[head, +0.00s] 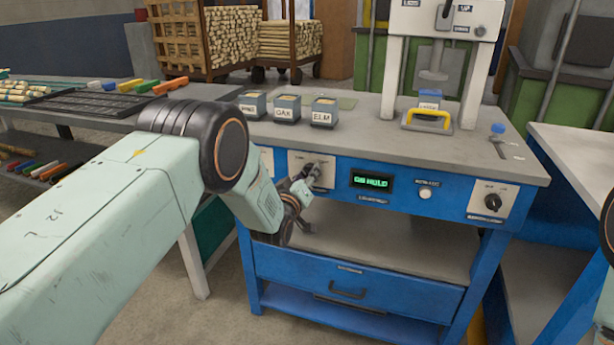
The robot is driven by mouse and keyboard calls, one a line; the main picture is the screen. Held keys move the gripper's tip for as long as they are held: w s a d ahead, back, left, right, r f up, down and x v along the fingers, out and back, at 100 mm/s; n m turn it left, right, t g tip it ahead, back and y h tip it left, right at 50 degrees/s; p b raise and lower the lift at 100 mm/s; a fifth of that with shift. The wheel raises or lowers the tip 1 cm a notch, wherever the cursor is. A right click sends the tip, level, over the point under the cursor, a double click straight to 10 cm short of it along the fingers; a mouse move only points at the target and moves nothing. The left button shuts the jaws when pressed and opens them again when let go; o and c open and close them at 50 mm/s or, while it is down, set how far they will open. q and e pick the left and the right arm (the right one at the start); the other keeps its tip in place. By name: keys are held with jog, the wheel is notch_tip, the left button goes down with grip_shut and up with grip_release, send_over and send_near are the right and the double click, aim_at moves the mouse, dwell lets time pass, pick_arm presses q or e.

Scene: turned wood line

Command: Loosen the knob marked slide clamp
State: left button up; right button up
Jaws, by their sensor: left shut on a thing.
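My left gripper (311,178) reaches the blue bench's front panel from the left and is shut on a knob at a pale plate (324,161). The fingers hide most of this knob, and I cannot read its marking or tell its turn angle. A second black knob (493,202) stands free on another pale plate at the right end of the panel. Its label is too small to read. My right gripper is not in view.
Between the knobs are a green-lit display (371,181) and a white button (425,191). Labelled boxes, one reading ELM (324,113), stand on the bench top. A yellow-handled fixture (428,118) sits under the white press (447,50). A drawer (347,285) lies below.

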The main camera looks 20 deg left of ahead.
pick_arm(q)
jog(key=o, duration=1.2)
jog(key=shift+c, duration=0.2)
jog(key=s, duration=1.2)
jog(key=shift+a, duration=0.2)
jog(key=s+f+m+g+p, duration=0.1)
jog(key=s+f+m+g, duration=0.4)
jog(key=s+f+g, duration=0.95)
jog(key=s+f+g+p, duration=0.1)
jog(key=s+f, duration=0.2)
jog(key=s, duration=1.2)
jog(key=s+f+g+p, duration=0.1)
jog(key=s+f+g, duration=0.1)
jog(key=s, duration=1.4)
jog(key=shift+a+f+m+y, duration=0.25)
jog(key=shift+f+m+y, duration=0.05)
jog(key=shift+f+m, duration=0.15)
